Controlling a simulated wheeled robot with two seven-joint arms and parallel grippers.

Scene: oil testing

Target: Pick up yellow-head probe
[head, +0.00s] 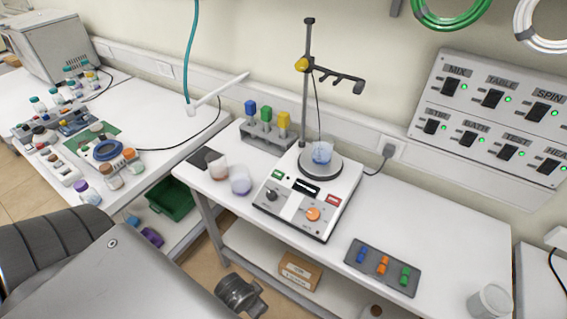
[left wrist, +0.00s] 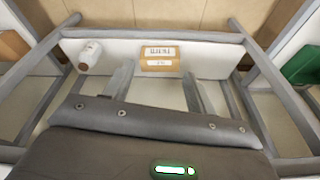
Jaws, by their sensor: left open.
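The yellow-head probe (head: 284,119) stands upright in a grey rack (head: 256,136) at the back of the white bench, in the head view. It is the rightmost of three probes, beside a green-head probe (head: 266,114) and a blue-head probe (head: 251,108). Its lower part is hidden by the rack. My left gripper (left wrist: 157,82) shows in the left wrist view with its two fingers apart and nothing between them. It faces the lower shelf, away from the probe. My right gripper is not in view.
A hotplate stirrer (head: 310,193) with a beaker (head: 321,153) and a stand (head: 306,90) is right of the rack. Two blurred beakers stand in front of the rack. A dark tray (head: 383,268) lies right. A cardboard box (left wrist: 159,58) sits on the lower shelf (left wrist: 220,58).

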